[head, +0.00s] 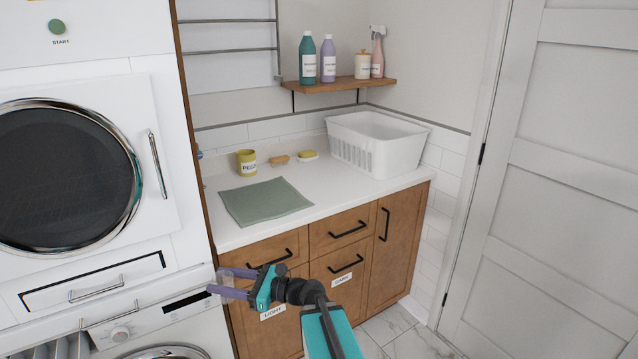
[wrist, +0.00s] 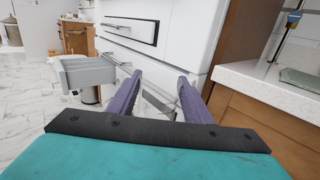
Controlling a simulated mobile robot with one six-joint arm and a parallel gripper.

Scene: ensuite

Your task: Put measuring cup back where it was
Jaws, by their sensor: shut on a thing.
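My gripper (head: 222,283) is in front of the cabinet and beside the washer, with its two purple fingers pointing left. It also shows in the wrist view (wrist: 160,82). The fingers are shut on a small, clear, see-through thing (head: 227,275), which looks like the measuring cup. It is held in the air, and its outline is hard to make out. In the wrist view only faint edges show between the fingers.
An open grey drawer with compartments (wrist: 90,72) juts from the washer; it shows at the lower left of the head view (head: 62,347). The counter (head: 300,172) holds a green cloth (head: 265,201), a yellow pot (head: 246,163) and a white basket (head: 375,145). A door (head: 560,180) stands right.

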